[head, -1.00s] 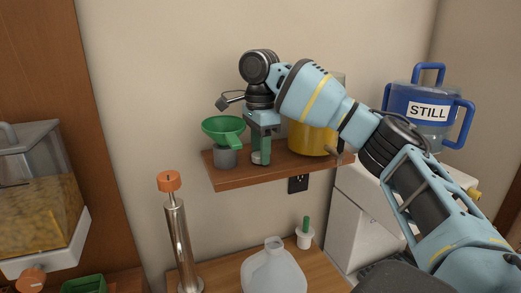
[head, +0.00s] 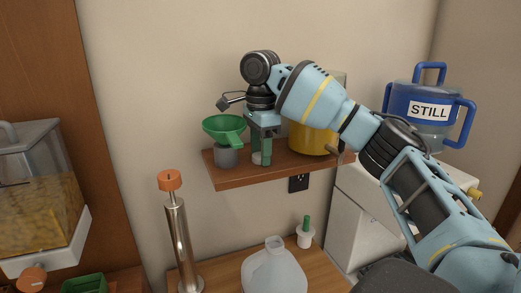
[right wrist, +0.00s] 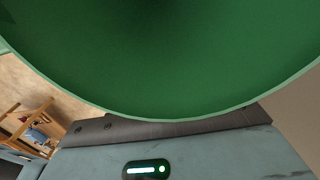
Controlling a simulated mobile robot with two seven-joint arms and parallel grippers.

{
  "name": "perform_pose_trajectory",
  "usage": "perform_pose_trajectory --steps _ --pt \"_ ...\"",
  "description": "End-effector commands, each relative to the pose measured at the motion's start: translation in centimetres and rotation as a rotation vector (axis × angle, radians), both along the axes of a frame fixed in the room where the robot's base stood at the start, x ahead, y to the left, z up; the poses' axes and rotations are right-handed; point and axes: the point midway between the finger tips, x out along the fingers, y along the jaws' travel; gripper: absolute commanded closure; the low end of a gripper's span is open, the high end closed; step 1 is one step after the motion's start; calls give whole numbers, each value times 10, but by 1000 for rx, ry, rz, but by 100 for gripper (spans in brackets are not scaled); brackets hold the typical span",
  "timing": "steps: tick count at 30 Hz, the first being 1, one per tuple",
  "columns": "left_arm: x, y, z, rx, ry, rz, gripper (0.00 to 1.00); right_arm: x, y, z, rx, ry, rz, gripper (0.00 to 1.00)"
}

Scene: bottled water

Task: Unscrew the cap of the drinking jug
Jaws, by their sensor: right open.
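A translucent pale jug (head: 274,272) with a narrow neck stands on the lower wooden counter; its top looks pale, and I cannot tell whether a cap is on it. A blue-topped clear jug labelled STILL (head: 432,108), with several blue handles, stands at the right. I cannot tell which is the drinking jug. My right gripper (head: 261,150) points down over the wall shelf, above and to the left of the pale jug. It is open, beside a green funnel (head: 224,127), which fills much of the right wrist view (right wrist: 165,60). My left gripper is out of view.
The wooden wall shelf (head: 235,181) also bears a grey cup (head: 226,157) under the funnel and a yellow container (head: 313,139). A metal cylinder with an orange top (head: 179,235) stands left of the pale jug. A small white pot (head: 305,238) stands behind it.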

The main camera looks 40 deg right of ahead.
Motion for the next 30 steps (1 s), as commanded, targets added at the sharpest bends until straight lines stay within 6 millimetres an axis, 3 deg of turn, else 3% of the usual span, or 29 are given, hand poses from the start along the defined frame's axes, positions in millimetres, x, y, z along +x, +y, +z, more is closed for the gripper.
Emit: perform_pose_trajectory --steps 1,13,30 --pt "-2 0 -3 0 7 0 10 -1 2 -13 -3 34 6 41" --pt "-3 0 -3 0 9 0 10 -1 2 -9 -5 36 7 41" --pt "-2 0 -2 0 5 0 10 1 1 70 -4 15 3 41"
